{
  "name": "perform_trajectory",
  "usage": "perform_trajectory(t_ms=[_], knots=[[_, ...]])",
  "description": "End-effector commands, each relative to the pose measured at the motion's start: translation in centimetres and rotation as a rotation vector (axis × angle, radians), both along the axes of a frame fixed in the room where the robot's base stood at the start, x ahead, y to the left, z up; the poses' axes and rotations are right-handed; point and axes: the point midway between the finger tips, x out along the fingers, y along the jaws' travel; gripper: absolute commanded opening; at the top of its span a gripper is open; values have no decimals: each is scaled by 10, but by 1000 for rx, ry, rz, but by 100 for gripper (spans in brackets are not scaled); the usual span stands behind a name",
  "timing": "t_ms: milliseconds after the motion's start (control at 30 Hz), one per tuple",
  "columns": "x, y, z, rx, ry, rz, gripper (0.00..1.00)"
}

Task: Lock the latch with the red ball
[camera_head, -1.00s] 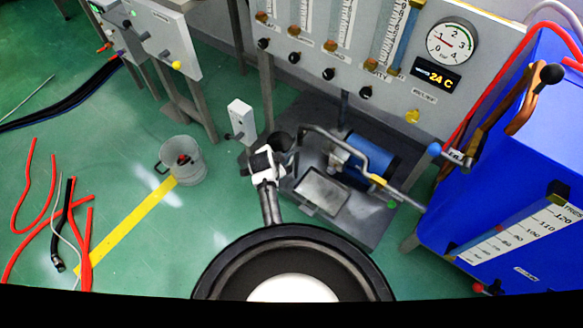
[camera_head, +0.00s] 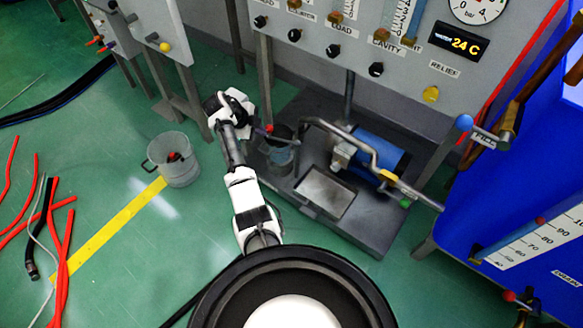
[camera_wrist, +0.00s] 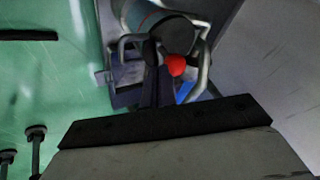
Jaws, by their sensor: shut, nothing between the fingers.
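In the wrist view the red ball (camera_wrist: 175,66) is large and lies just right of my fingertips, in front of a dark round part and bent metal tubes. My gripper (camera_head: 258,130) is shut and empty, at the end of my outstretched arm, close to the ball. In the wrist view my gripper's dark fingers (camera_wrist: 157,68) sit together. Whether they touch the ball I cannot tell. The latch itself is mostly hidden.
A blue motor (camera_head: 376,153) and a curved pipe (camera_head: 345,135) stand right of the vessel. The knob panel (camera_head: 340,45) rises behind. A grey bucket (camera_head: 178,170) stands on the floor at left. A blue cabinet (camera_head: 520,190) stands at right.

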Motion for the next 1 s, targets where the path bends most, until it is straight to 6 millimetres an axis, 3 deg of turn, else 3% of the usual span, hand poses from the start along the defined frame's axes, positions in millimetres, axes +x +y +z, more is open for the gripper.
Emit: perform_trajectory(t_ms=[400, 1000], knots=[[35, -4, -2, 0, -1, 4, 0], [46, -10, 0, -1, -2, 3, 0]])
